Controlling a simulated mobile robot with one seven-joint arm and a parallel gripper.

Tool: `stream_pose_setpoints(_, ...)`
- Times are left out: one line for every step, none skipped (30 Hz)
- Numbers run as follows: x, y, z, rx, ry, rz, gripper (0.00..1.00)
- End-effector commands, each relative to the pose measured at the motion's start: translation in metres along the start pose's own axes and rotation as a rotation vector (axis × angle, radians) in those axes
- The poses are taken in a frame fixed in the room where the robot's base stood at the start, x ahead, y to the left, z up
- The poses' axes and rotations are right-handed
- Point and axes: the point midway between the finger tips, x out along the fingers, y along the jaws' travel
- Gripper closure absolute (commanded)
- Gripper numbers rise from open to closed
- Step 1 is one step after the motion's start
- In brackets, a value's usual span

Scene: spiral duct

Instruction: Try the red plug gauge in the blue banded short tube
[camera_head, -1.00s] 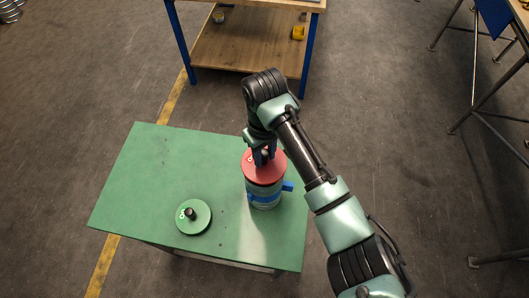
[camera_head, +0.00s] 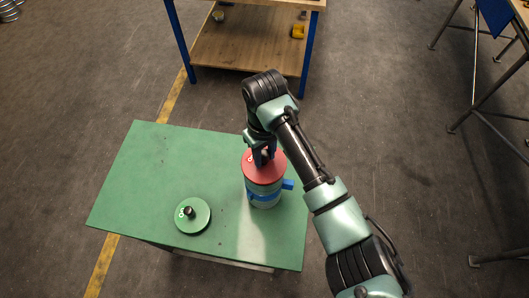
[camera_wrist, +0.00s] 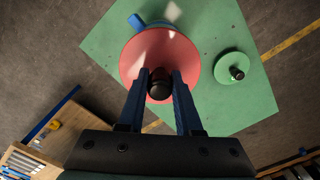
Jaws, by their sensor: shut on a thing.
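The red plug gauge (camera_head: 277,170) is a round red disc with a white mark and a black knob (camera_wrist: 160,90) at its centre. My gripper (camera_head: 263,158) is above it, its blue fingers shut on the knob. In the wrist view the red disc (camera_wrist: 160,50) lies just beyond my fingertips (camera_wrist: 160,76). The short tube (camera_head: 265,204) with a blue band (camera_head: 263,197) stands upright on the green table, below the gauge. The gauge hides the tube's mouth, so I cannot tell whether its plug is inside. A blue tab of the band (camera_wrist: 137,21) shows past the disc.
A green plug gauge (camera_head: 203,220) with a black knob lies on the green table (camera_head: 150,170), left of the tube. The left part of the table is clear. A wooden bench (camera_head: 240,60) with blue legs stands behind, with a yellow object (camera_head: 298,31) on its shelf.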

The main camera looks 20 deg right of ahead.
Motion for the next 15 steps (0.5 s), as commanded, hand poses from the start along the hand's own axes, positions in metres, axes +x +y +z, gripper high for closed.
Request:
stream_pose_setpoints(0.0006,0.0001,-0.0003,0.000,0.001,0.000,1.00)
stream_pose_setpoints(0.0009,0.0001,-0.0003,0.000,0.001,0.000,1.00)
stream_pose_setpoints(0.0014,0.0001,-0.0003,0.000,0.001,0.000,1.00)
stream_pose_setpoints(0.0018,0.0001,-0.0003,0.000,0.001,0.000,1.00)
stream_pose_setpoints(0.0021,0.0001,-0.0003,0.000,0.001,0.000,1.00)
stream_pose_setpoints(0.0026,0.0001,-0.0003,0.000,0.001,0.000,1.00)
stream_pose_setpoints(0.0030,0.0000,-0.0003,0.000,0.001,0.000,1.00)
stream_pose_setpoints(0.0034,0.0000,-0.0003,0.000,0.001,0.000,1.00)
stream_pose_setpoints(0.0038,0.0000,-0.0003,0.000,0.001,0.000,1.00)
stream_pose_setpoints(0.0042,0.0000,-0.0003,0.000,0.001,0.000,1.00)
stream_pose_setpoints(0.0046,0.0000,-0.0003,0.000,0.001,0.000,1.00)
stream_pose_setpoints(0.0050,0.0000,-0.0004,0.000,0.001,0.000,1.00)
stream_pose_setpoints(0.0054,-0.0001,-0.0003,0.000,0.001,0.000,1.00)
stream_pose_setpoints(0.0058,-0.0001,-0.0003,0.000,0.001,0.000,1.00)
stream_pose_setpoints(0.0063,-0.0001,-0.0003,0.000,0.001,0.000,1.00)
